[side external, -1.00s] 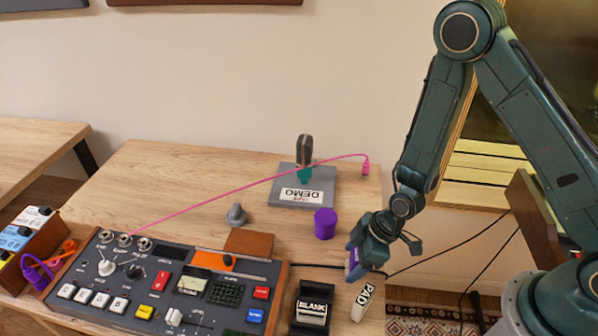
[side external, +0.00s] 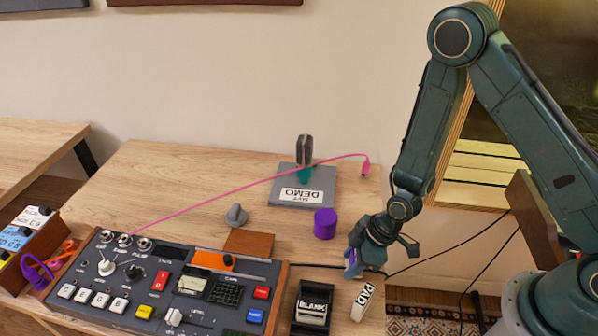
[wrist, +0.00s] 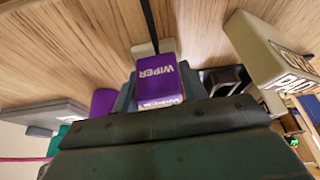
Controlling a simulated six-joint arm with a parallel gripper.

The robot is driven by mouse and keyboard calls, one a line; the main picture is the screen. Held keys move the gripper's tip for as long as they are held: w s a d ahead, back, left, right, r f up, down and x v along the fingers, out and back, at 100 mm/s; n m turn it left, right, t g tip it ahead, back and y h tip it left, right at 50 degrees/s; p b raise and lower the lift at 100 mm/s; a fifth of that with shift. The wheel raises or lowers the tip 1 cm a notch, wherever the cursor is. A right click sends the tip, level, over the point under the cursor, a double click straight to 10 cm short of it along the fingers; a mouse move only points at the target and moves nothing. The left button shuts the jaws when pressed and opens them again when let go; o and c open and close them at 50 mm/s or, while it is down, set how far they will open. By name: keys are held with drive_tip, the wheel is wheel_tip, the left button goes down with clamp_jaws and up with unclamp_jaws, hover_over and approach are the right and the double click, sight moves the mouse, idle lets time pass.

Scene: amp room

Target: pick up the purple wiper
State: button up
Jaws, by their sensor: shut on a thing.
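The purple wiper (wrist: 157,72), a small block with "WIPER" in white letters and a pale part at its far end, is between my gripper's jaws in the wrist view. My gripper (side external: 354,268) is shut on it, low over the right part of the table in the side view. There only a small purple patch of the wiper (side external: 350,267) shows, the rest being hidden by my gripper. I cannot tell whether the wiper still touches the table.
A cream block marked PAD (side external: 362,302) and a black holder marked BLANK (side external: 312,304) are close by. A purple cylinder (side external: 325,224) stands behind to the left. A control panel (side external: 180,285) fills the front left. A black cable (wrist: 149,22) runs near the wiper.

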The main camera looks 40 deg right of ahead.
sight(353, 254)
drive_tip(key=shift+r, duration=0.2)
wheel_tip(353, 254, up, 20)
drive_tip(key=shift+f, duration=0.2)
idle(1.0)
drive_tip(key=shift+w, duration=0.1)
idle(0.5)
